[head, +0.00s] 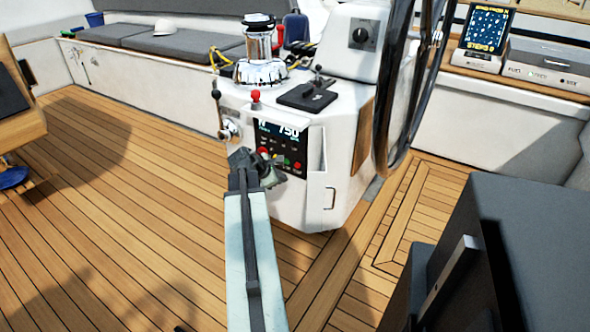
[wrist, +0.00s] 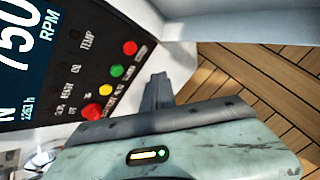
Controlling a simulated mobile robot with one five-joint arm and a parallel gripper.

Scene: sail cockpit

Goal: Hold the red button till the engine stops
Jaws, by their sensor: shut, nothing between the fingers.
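The engine panel (head: 290,145) is a black plate on the white cockpit pedestal, with a display reading N and 750 RPM. A large red button (head: 263,152) sits at the left end of its lower row; it also shows in the wrist view (wrist: 92,112), partly covered by my gripper's body. Yellow, green and smaller red round lights (wrist: 130,47) follow it in the row. My gripper (head: 268,172) is shut and empty, in front of the panel's lower part. In the wrist view its fingertips (wrist: 158,88) are off to the side of the red button. I cannot tell whether they touch the panel.
A red-knobbed lever (head: 255,97) and a black throttle base (head: 307,97) stand on the pedestal top. A chrome winch (head: 261,60) is behind. The steering wheel (head: 405,90) is close on the right. The teak floor (head: 130,230) to the left is clear.

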